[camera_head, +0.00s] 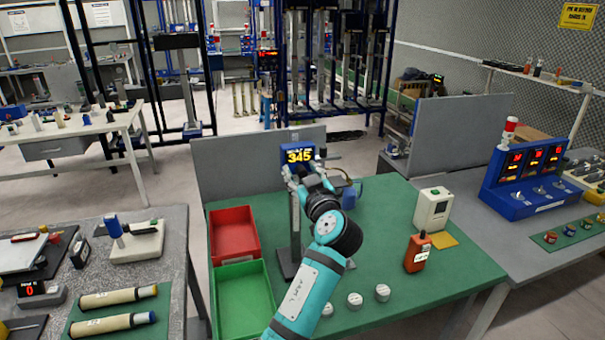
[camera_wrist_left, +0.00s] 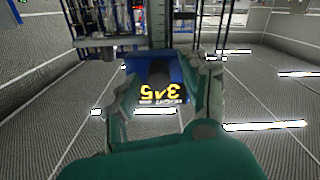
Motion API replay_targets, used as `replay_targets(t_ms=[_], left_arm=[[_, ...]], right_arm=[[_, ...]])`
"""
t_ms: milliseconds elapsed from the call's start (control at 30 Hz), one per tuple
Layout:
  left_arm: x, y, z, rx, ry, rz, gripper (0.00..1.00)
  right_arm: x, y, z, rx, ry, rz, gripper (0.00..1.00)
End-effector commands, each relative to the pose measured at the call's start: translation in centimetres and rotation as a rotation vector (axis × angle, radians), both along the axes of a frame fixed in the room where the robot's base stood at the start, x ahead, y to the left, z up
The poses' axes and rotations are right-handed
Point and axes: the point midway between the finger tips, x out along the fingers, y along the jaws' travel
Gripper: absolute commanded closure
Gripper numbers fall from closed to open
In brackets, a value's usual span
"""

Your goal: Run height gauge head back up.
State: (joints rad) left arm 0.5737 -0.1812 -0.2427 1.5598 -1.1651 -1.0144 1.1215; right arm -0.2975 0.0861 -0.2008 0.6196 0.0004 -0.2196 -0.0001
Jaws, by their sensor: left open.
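The height gauge stands on the green table mat, with a dark base (camera_head: 290,262) and an upright column (camera_head: 296,222). Its blue head (camera_head: 298,154) is near the column's top and its yellow display reads 345. My left gripper (camera_head: 302,172) is at the head, and my arm hides part of the column. In the left wrist view, the open fingers (camera_wrist_left: 160,98) stand on either side of the blue head (camera_wrist_left: 140,65), whose display appears upside down. I cannot tell whether the fingers touch it. My right gripper is not in view.
A red bin (camera_head: 233,232) and a green bin (camera_head: 243,300) sit left of the gauge. An orange handheld device (camera_head: 417,253), a white box (camera_head: 433,208) and several white round pieces (camera_head: 355,300) are to the right. A grey partition (camera_head: 240,165) stands behind.

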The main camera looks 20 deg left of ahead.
Motion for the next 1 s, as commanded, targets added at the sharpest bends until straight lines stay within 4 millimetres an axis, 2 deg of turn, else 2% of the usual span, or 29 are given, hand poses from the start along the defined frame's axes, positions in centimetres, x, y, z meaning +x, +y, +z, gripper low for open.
replay_targets(t_ms=[167,300,500,700,1000], left_arm=[[0.0,-0.1,2.4,-0.004,-0.006,-0.001,0.55],[0.0,0.0,5.3,-0.004,-0.007,0.0,0.55],[0.0,0.0,8.5,-0.002,-0.005,0.0,0.55],[0.0,0.0,9.9,-0.002,-0.002,0.0,0.55],[0.0,0.0,9.9,-0.001,-0.002,0.0,0.55]], right_arm=[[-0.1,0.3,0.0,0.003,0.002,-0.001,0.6],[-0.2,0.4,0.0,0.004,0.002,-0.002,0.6],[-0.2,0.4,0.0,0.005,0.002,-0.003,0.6],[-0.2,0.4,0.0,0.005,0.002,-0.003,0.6],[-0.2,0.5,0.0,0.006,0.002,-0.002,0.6]])
